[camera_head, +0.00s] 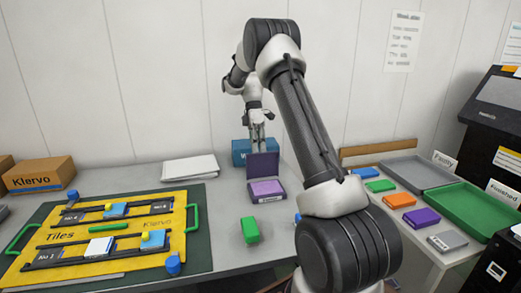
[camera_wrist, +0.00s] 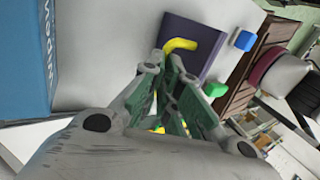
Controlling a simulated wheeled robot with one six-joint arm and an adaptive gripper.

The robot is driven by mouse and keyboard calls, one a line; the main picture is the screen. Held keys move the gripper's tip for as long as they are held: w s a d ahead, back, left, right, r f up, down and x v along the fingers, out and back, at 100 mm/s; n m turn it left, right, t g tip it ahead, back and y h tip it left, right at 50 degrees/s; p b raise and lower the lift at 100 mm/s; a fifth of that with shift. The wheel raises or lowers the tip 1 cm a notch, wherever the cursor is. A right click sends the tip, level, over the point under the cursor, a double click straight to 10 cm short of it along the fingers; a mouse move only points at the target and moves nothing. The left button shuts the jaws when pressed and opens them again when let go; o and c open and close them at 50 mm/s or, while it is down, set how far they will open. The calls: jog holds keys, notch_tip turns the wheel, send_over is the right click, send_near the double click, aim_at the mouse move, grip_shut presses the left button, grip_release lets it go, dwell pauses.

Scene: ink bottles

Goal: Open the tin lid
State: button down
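The tin is a flat purple box (camera_head: 267,190) with a light purple top face, on the table just right of centre. A dark purple panel, which looks like its lid (camera_head: 262,166), stands upright at its back edge, so the tin appears open. My gripper (camera_head: 257,148) points down just behind and above this panel. In the wrist view the gripper fingers (camera_wrist: 173,72) come together at the tips, with nothing visible between them. The purple panel (camera_wrist: 205,38) lies beyond them, with a yellow bent piece (camera_wrist: 181,45) near the tips. I cannot tell whether they touch.
A blue box (camera_head: 240,151) stands close behind the tin. A green block (camera_head: 251,231) sits in front. A yellow tile board (camera_head: 100,235) lies left; white sheets (camera_head: 190,168) lie behind it. Coloured tins and grey and green (camera_head: 475,208) trays stand right.

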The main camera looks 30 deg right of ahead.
jog(key=shift+w+d+f+g+y, duration=0.15)
jog(key=shift+w+f+g, duration=0.2)
jog(key=shift+f+g, duration=0.25)
jog(key=shift+w+f+g+y, duration=0.2)
jog(key=shift+w+f+g, duration=0.2)
jog(key=shift+f, duration=0.3)
jog(key=shift+w+d+f+g+y, duration=0.15)
jog(key=shift+w+f+g, duration=0.15)
jog(key=shift+f+g, duration=0.35)
jog(key=c, duration=1.5)
grip_release()
jog(key=shift+w+f, duration=0.1)
jog(key=shift+w, duration=0.05)
jog(key=shift+c, duration=0.3)
